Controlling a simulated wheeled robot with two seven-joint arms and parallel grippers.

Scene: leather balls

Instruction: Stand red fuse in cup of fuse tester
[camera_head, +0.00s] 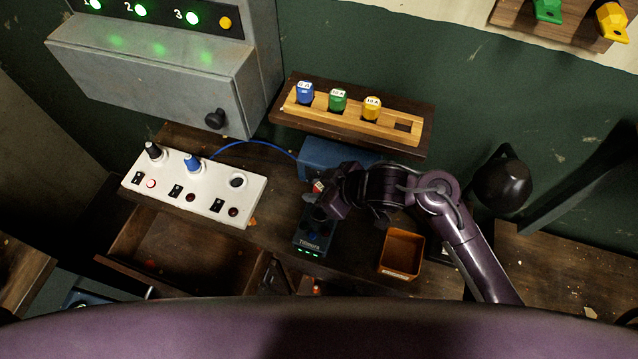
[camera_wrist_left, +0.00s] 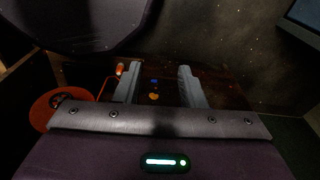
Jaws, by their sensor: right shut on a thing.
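The fuse tester (camera_head: 313,242) is a dark box on the bench, with a row of green lights at its near end. My right gripper (camera_head: 318,194) is over the far end of the tester, shut on the red fuse (camera_head: 318,186). Only a small red and white part of the fuse shows. The gripper hides the rest and the tester's cup, so I cannot tell whether the fuse is in it. My left gripper (camera_wrist_left: 160,82) is open and empty in the left wrist view, its two grey fingers well apart.
A wooden rack (camera_head: 350,116) holds blue, green and yellow fuses, with one empty slot at right. A white switch panel (camera_head: 205,190) stands at left, above an open drawer (camera_head: 165,250). An orange-brown bin (camera_head: 402,252) stands right of the tester. A grey cabinet (camera_head: 150,80) is behind.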

